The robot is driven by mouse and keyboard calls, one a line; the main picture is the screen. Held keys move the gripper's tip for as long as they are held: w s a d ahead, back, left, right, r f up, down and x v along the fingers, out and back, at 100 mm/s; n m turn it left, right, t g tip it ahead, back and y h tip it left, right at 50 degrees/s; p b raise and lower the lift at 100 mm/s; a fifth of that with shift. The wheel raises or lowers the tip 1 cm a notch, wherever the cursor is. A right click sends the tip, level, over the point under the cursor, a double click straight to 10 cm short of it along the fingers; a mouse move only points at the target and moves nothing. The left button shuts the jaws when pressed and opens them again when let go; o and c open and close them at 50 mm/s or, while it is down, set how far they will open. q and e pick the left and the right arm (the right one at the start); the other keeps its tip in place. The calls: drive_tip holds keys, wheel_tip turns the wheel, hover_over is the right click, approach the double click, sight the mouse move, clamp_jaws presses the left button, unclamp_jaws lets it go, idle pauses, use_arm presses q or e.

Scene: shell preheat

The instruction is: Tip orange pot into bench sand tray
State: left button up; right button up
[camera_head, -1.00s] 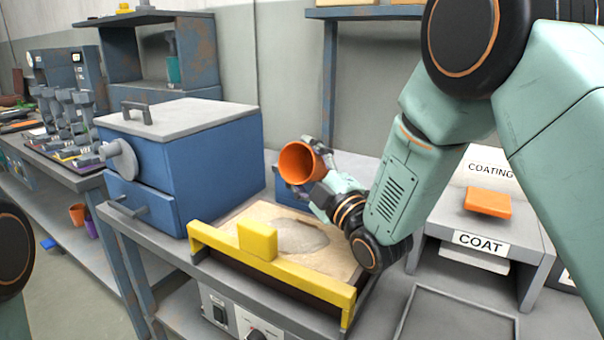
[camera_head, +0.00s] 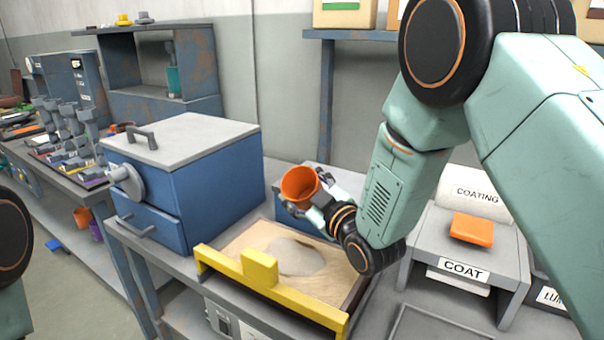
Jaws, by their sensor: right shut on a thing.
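The orange pot (camera_head: 299,184) is held above the back edge of the bench sand tray, tilted with its open mouth facing up and toward me. My right gripper (camera_head: 312,196) is shut on the pot at its right side. The sand tray (camera_head: 224,243) has a wooden rim and a yellow front bar (camera_head: 285,298) with a raised block. A pale grey patch of sand (camera_head: 296,256) lies in its middle. My left gripper is out of view; only a dark part of my left arm shows at the left edge.
A blue box with a grey lid (camera_head: 190,165) stands left of the tray. An orange block (camera_head: 472,229) rests on a stand labelled COAT (camera_head: 463,270) at right. Another orange pot (camera_head: 82,217) and a purple one stand on the lower shelf at left.

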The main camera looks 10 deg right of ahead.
drive_tip(key=m+g+p, duration=0.1)
drive_tip(key=m+p, duration=0.1)
drive_tip(key=p, duration=0.2)
drive_tip(key=r+m+g+p, duration=0.1)
drive_tip(key=m+g+p, duration=0.1)
drive_tip(key=p, duration=0.2)
drive_tip(key=shift+s+a+r+m, duration=0.1)
drive_tip(key=shift+m, duration=0.3)
drive_tip(key=shift+m+p, duration=0.3)
drive_tip(key=shift+p, duration=0.55)
drive_tip(key=shift+g, duration=0.3)
